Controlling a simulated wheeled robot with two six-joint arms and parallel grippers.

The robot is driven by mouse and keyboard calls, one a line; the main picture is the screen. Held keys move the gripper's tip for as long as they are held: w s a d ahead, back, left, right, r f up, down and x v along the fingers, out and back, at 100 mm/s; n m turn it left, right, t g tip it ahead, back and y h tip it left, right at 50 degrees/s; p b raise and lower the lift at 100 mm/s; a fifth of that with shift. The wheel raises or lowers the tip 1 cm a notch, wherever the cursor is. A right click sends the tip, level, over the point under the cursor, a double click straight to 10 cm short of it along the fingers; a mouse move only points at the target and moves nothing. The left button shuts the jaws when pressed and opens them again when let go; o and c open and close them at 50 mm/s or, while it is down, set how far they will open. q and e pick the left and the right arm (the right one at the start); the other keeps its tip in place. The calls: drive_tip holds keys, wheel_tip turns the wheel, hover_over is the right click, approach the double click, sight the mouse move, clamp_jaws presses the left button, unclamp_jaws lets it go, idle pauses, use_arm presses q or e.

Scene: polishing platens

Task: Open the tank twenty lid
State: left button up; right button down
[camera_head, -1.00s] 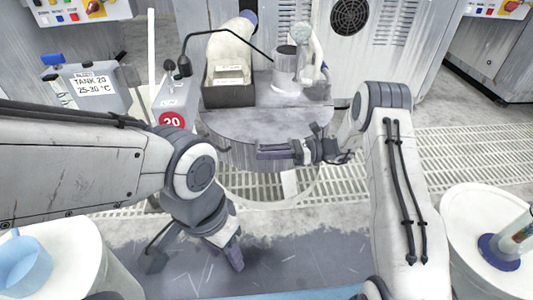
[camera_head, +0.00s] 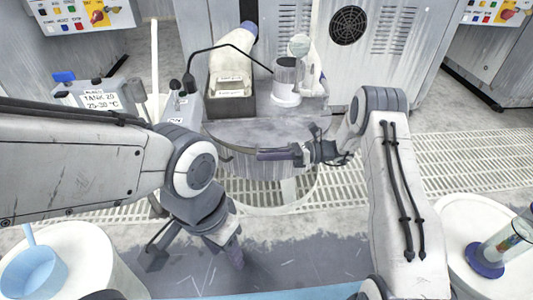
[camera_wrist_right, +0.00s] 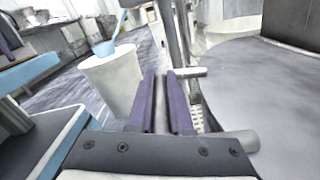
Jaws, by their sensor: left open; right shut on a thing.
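The tank twenty (camera_head: 245,163) is a round grey drum in the middle of the head view, with a flat grey round lid (camera_head: 285,123) on top. The lid looks down, lying about level. My right gripper (camera_head: 262,155) is at the drum's front rim, its purple fingers pointing left. In the right wrist view its fingers (camera_wrist_right: 163,85) are close together at a short light bar (camera_wrist_right: 190,72), which looks like the lid's handle. The hold itself is partly hidden. My left gripper (camera_head: 236,255) is low at front left, open, empty and apart from the tank.
A dark bin (camera_head: 230,104) with packets and a grey cylinder (camera_head: 287,82) stand at the drum's back. The tank label box (camera_head: 100,100) is left. White drums stand front left (camera_head: 85,265) and right (camera_head: 450,230). Grating floor lies right of the tank.

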drive_tip(key=w+r+m+p, duration=0.4)
drive_tip(key=r+p, duration=0.4)
drive_tip(key=r, duration=0.2)
drive_tip(key=shift+w+p, duration=0.2)
drive_tip(key=shift+p, duration=0.1)
drive_tip(key=c, duration=0.8)
unclamp_jaws()
drive_tip(key=shift+c, duration=0.2)
drive_tip(key=shift+d, duration=0.1)
drive_tip(key=d+p, duration=0.2)
drive_tip(key=d, duration=0.8)
drive_tip(key=shift+d, duration=0.15)
